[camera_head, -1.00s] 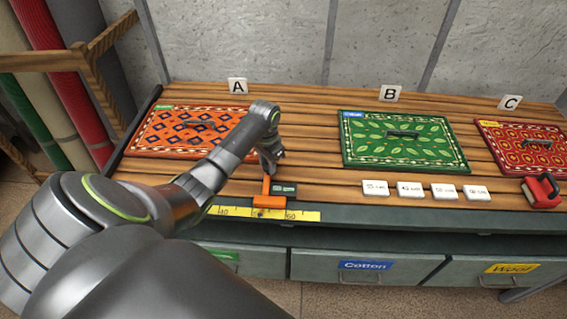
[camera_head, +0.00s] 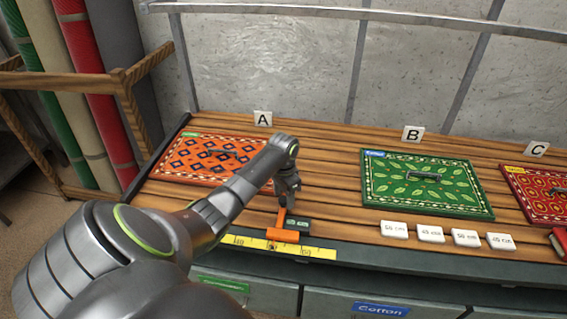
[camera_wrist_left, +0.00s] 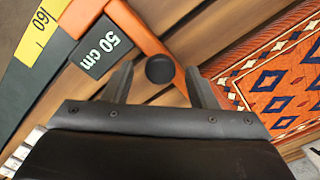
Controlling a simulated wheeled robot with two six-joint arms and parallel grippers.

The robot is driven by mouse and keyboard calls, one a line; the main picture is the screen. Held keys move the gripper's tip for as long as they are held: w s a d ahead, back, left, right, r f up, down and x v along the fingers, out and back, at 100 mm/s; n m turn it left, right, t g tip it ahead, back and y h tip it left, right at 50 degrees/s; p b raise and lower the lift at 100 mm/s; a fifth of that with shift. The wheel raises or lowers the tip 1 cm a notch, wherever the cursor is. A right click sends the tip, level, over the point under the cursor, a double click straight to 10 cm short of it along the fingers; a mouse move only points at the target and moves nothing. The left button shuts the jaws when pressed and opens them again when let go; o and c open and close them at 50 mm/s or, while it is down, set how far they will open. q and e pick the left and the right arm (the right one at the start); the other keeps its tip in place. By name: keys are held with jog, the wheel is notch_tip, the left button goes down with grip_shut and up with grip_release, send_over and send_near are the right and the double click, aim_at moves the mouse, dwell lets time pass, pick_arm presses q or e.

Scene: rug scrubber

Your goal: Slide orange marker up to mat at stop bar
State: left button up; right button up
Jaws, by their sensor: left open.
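The orange marker (camera_head: 285,235) sits across the yellow ruler on the table's front edge, with a dark "50 cm" tag (camera_wrist_left: 107,45) beside it. My left gripper (camera_head: 287,200) is low over that end. In the left wrist view its open fingers stand on either side of the knob; I cannot tell whether they touch it. The orange patterned mat (camera_head: 180,172) lies at A, left of the gripper. A dark bar (camera_head: 155,157) runs along the table's left edge.
The yellow ruler (camera_head: 322,253) runs along the front edge. A green mat (camera_head: 450,195) lies at B and a red mat (camera_head: 535,200) at C. Several white length tiles (camera_head: 430,234) stand in front of B. Bare slats lie between mats A and B.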

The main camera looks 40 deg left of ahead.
pick_arm(q)
notch_tip(320, 180, up, 17)
jog(key=p, duration=0.3)
jog(key=shift+p, duration=0.35)
jog(key=shift+f, duration=0.1)
